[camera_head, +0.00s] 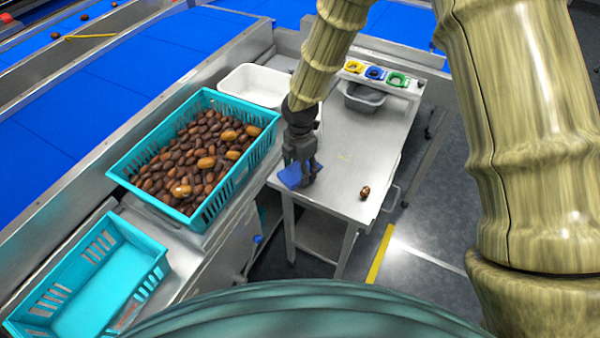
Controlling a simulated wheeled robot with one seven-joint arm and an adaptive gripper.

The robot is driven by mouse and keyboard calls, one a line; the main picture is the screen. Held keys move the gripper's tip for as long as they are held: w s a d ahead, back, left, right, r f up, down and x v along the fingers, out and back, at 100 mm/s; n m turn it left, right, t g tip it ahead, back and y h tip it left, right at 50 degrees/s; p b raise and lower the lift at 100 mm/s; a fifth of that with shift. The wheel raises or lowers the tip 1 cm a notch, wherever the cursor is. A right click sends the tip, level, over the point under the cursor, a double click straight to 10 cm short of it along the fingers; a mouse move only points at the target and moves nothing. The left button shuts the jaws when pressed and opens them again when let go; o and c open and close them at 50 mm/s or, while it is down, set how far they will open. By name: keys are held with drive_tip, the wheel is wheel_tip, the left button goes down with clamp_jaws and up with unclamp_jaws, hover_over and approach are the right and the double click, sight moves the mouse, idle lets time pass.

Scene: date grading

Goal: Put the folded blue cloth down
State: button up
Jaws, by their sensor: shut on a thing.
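The folded blue cloth (290,177) is at the near left corner of the steel table (345,185). My gripper (301,176) points down over that corner and is shut on the cloth. The fingers cover the cloth's right part. I cannot tell whether the cloth touches the table top or hangs just above it.
A brown date (365,192) lies on the table to the right. A teal crate of dates (262,118) and an empty teal crate (150,262) stand left. A white tub (235,83), a grey bin (365,102) and a panel with yellow, blue and green parts (387,76) are behind.

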drive_tip(key=shift+s+f+p, duration=0.1)
drive_tip(key=shift+f+p, duration=0.25)
drive_tip(key=shift+f, duration=1.1)
drive_tip(key=shift+f, duration=0.15)
drive_tip(key=o, duration=1.4)
drive_tip(key=shift+c, duration=0.2)
wheel_tip(320, 180, up, 12)
drive_tip(key=shift+r+b, duration=0.15)
drive_tip(key=shift+b, duration=0.75)
